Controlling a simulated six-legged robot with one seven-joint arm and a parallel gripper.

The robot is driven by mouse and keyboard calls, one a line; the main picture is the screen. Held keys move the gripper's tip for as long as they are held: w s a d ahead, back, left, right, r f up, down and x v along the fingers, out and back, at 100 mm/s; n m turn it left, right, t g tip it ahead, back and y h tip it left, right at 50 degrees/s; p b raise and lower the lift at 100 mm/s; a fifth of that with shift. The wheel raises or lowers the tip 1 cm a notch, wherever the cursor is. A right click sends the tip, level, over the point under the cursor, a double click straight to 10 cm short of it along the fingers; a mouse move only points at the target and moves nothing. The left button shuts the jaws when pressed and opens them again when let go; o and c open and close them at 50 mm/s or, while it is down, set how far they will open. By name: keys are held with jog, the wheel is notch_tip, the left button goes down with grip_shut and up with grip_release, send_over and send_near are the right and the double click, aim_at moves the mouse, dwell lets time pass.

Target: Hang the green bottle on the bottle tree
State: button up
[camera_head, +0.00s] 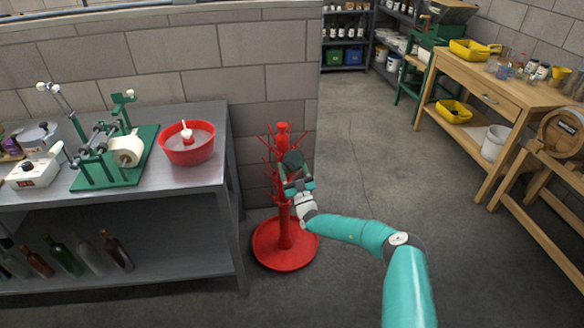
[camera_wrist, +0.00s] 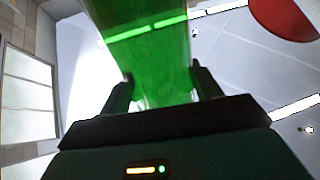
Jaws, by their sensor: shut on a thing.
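The red bottle tree (camera_head: 285,232) stands on the floor at the end of the workbench, with a round base and short pegs near its top. My gripper (camera_head: 297,184) is in front of the tree's upper part. In the wrist view, my gripper (camera_wrist: 165,88) is shut on the green bottle (camera_wrist: 150,50), with one finger on each side of it. In the head view only a dark green part of the bottle (camera_head: 293,160) shows, close to the pegs. I cannot tell whether it touches a peg. A red round part (camera_wrist: 285,15) shows at the wrist view's upper right.
A metal workbench (camera_head: 215,170) at the left carries a red basin (camera_head: 187,150) and a green labelling machine (camera_head: 115,155). Several bottles (camera_head: 65,255) stand on its lower shelf. A block wall (camera_head: 270,80) is behind the tree. The floor (camera_head: 370,165) to its right is clear.

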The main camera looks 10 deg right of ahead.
jog(key=shift+w, duration=0.1)
jog(key=shift+w+f, duration=0.6)
jog(key=shift+f, duration=0.2)
jog(key=shift+w+f, duration=0.55)
jog(key=shift+f, duration=0.2)
jog(key=shift+w+f, duration=1.2)
jog(key=shift+f, duration=0.3)
jog(key=shift+f, duration=0.15)
jog(key=shift+w+f, duration=0.25)
